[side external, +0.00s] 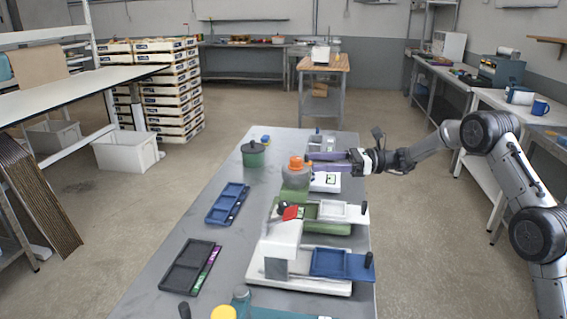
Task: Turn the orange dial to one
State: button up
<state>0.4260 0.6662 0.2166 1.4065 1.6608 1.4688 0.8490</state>
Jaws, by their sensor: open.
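The orange dial (296,162) sits on top of a grey rounded body on a green base (294,193), toward the far half of the grey table. Any numbers or pointer on it are too small to read. My gripper (312,161) comes in from the right at about the dial's height in the picture. Its two purple fingers are spread apart and point left, with their tips close to the dial's right side. I cannot tell whether they touch it. Nothing shows between the fingers.
A dark green lidded pot (254,155) stands left of the dial. A blue tray (227,204) and a dark tray (187,267) lie along the left. Fixtures with green and white parts (323,212) and a blue tray (342,264) fill the near right. Bare table lies between.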

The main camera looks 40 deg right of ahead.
aim_at(283, 168)
jog(key=x, duration=0.9)
jog(key=shift+w+a, duration=0.15)
jog(key=shift+a, duration=0.2)
grip_shut()
